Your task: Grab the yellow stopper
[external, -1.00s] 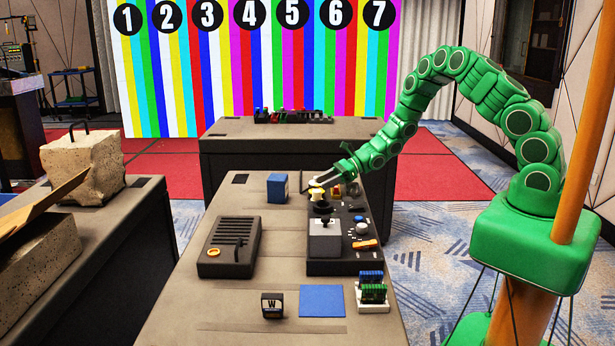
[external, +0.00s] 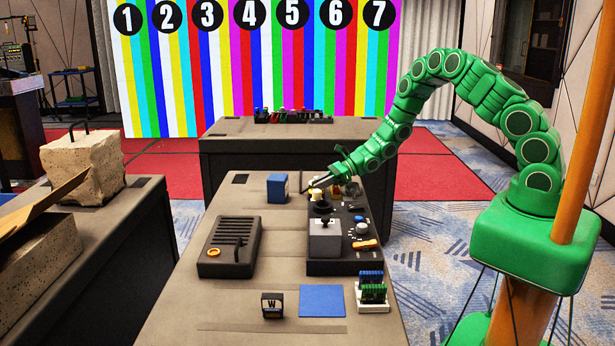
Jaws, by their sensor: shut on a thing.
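The yellow stopper (external: 318,194) is a small pale-yellow piece at the far left of the black control panel (external: 343,266) on the grey table. My gripper (external: 316,187) comes in from the right at the panel's far end, with its dark fingers low and pointing left. It is shut on the yellow stopper, which looks upright and close to the panel. The fingers are small here and partly hide the stopper's top. I cannot tell whether the stopper is clear of the panel.
Close by on the panel are a joystick (external: 325,222), a blue knob (external: 359,219) and an orange switch (external: 365,244). A blue box (external: 277,187) stands left of my gripper. A grey speaker-like box (external: 229,247) lies further left. The table's left front is clear.

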